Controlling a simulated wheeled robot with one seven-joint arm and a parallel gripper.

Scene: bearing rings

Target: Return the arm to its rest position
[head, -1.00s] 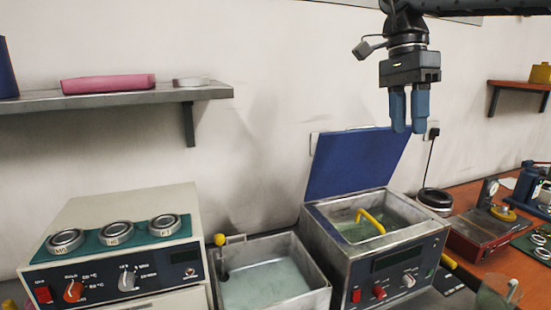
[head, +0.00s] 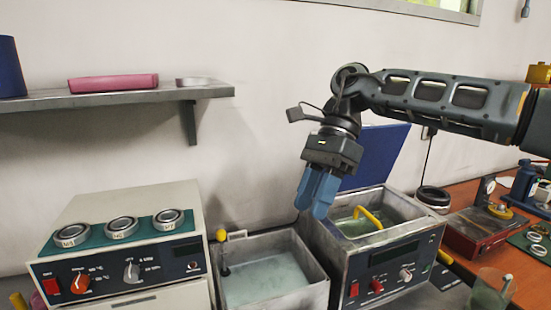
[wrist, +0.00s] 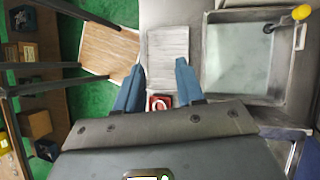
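My gripper (head: 316,212) hangs from my arm in the head view, with its blue fingers pointing down and a little left. It is above the gap between the open sink-like basin (head: 262,295) and the bath with the raised blue lid (head: 375,155). In the wrist view my gripper (wrist: 158,85) has its two blue fingers apart. Nothing is held between them. A small red object (wrist: 160,102) shows in the gap, apparently well beyond the fingers.
Several metal rings (head: 122,227) lie on the green-topped control box at the left. A yellow handle (head: 368,215) stands in the lidded bath. A wall shelf (head: 110,98) is at upper left. An orange-brown bench (head: 465,265) with tools is at right.

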